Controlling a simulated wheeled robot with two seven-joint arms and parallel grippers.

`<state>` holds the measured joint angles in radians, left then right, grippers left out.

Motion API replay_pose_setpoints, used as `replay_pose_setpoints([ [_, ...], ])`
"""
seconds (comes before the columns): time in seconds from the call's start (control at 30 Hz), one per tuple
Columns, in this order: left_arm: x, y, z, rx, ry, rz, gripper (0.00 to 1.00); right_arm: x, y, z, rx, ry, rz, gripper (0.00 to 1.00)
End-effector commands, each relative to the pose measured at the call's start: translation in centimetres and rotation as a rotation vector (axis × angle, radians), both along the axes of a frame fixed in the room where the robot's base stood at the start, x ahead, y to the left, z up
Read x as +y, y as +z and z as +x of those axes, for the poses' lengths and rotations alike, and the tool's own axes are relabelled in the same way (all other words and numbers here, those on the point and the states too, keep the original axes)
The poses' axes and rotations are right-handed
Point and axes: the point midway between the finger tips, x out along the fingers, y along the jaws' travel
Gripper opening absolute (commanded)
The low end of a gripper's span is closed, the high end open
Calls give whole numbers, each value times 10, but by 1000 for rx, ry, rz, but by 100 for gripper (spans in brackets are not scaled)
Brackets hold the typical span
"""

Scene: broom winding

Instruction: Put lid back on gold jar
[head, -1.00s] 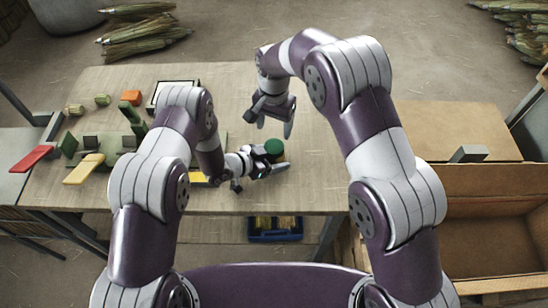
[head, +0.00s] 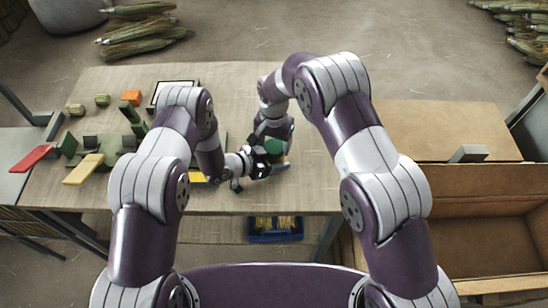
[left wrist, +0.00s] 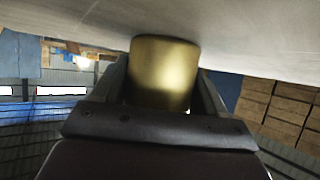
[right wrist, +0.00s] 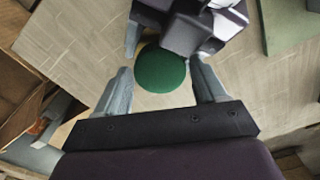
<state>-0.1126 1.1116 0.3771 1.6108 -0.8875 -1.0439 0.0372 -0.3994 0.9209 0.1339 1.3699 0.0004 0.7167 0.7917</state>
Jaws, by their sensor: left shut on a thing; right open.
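A gold jar (left wrist: 163,72) stands between the fingers of my left gripper (left wrist: 163,85), which is shut on it at the table. Its gold side shows in the left wrist view; its top is hidden there. A round green disc, seemingly the lid (right wrist: 160,70), lies between the open fingers of my right gripper (right wrist: 162,72). It also shows in the head view, partly covered by the right gripper (head: 276,150). The disc is right beside the left gripper's fingers (head: 270,163); I cannot tell whether it rests on the jar.
A framed panel (head: 172,90) is behind my left arm. A blue crate (head: 274,230) sits below. The table's back right is clear.

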Motion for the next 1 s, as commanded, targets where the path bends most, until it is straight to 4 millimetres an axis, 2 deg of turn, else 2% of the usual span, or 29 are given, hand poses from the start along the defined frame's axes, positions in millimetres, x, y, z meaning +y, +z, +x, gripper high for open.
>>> replay_pose_setpoints([
  [0.3, 0, 0, 0, 0, 0, 0, 0, 0, -2, 0, 0, 0, 0, 70],
  [0.43, 0, 0, 0, -1, 0, -1, 0, 0, -2, 0, 0, 0, 0, 28],
  [0.47, 0, 0, 0, -1, 0, -1, 0, 0, -2, 0, 0, 0, 0, 24],
  [0.57, 0, 0, 0, -1, 0, -1, 0, 0, -2, 0, 0, -32, 0, 24],
  [0.77, 0, 0, 0, -1, 0, -1, 0, 0, -3, 0, 0, -438, 0, 24],
  [0.9, 0, 0, 0, -1, 0, -1, 0, 0, -3, 0, 0, -424, 0, 24],
  [0.93, 0, 0, 0, -1, 0, -1, 0, 0, -3, 0, 0, -424, 0, 66],
  [1.0, 0, 0, 0, -1, 0, -1, 0, 0, -3, 0, 0, -423, 0, 89],
])
